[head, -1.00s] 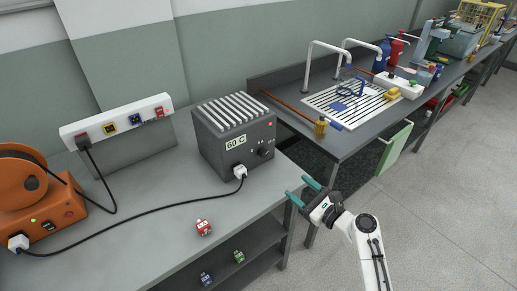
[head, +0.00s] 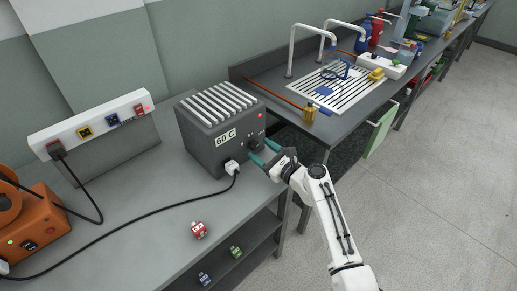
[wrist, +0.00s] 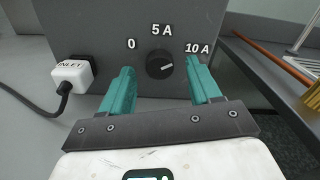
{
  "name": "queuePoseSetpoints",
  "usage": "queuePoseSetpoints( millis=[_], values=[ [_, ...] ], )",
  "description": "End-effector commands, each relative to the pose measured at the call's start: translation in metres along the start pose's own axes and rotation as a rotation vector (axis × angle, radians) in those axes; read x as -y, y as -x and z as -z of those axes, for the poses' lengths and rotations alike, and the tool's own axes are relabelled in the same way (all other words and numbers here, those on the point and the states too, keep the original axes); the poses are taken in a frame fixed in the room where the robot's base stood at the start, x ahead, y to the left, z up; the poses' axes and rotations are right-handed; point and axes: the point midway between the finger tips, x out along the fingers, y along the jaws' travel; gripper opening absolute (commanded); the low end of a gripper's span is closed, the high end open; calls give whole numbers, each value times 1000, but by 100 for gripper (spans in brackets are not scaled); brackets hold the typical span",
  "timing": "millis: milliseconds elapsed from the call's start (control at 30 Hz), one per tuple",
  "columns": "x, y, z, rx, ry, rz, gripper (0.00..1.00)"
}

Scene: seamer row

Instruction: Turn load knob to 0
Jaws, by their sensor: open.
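The load knob (wrist: 159,62) is a round black dial on the front of a dark grey box (head: 203,139). Its white pointer line points right, toward the 10 A side. The marks 0 (wrist: 131,43), 5 A (wrist: 162,30) and 10 A (wrist: 197,48) run left to right above it. My gripper (wrist: 160,70) is open, with one teal finger on each side of the knob. A gap shows between each finger and the knob. In the head view my gripper (head: 264,153) is at the box front and partly hides the knob.
A white inlet plug (wrist: 73,72) with a black cable is left of the knob. A red block (head: 199,230) lies on the bench (head: 150,215). A power strip (head: 100,122) stands behind. A bench with a sink (head: 330,90) is at the right.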

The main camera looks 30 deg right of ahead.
Motion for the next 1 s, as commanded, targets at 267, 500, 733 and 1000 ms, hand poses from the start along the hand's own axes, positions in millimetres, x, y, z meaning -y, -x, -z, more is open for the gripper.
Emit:
queuePoseSetpoints(
  millis=[267, 500, 733, 1000],
  values=[
    [0, -18, 0, 0, 2, -1, 63],
    [-1, -18, 0, 0, 1, -1, 63],
    [-1, -18, 0, 0, 1, -1, 41],
    [-1, -18, 0, -1, 1, -1, 15]
  ],
)
